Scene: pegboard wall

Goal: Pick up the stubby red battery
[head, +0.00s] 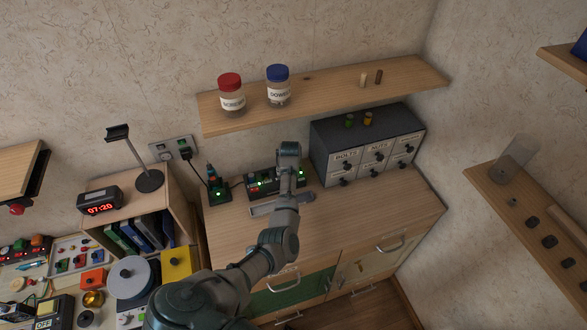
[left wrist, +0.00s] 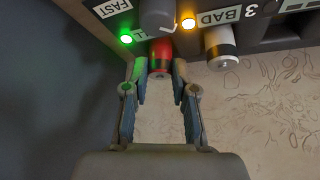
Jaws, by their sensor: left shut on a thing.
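The stubby red battery (left wrist: 161,56) is between the fingers of my left gripper (left wrist: 160,78) in the left wrist view. The gripper is shut on it, with a finger on each side. The battery's far end is at the dark charger (left wrist: 265,28), below a dark rounded part; I cannot tell whether it is still seated there. In the head view my left arm reaches over the counter to the charger (head: 262,182), and the arm hides the fingers and the battery. My right gripper is not in view.
A pale battery (left wrist: 221,48) sits beside the red one, near the BAD label and an orange light. A grey drawer cabinet (head: 365,150) stands right of the charger, under a wooden shelf (head: 330,92) with two jars. A flat grey tray (head: 264,209) lies in front.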

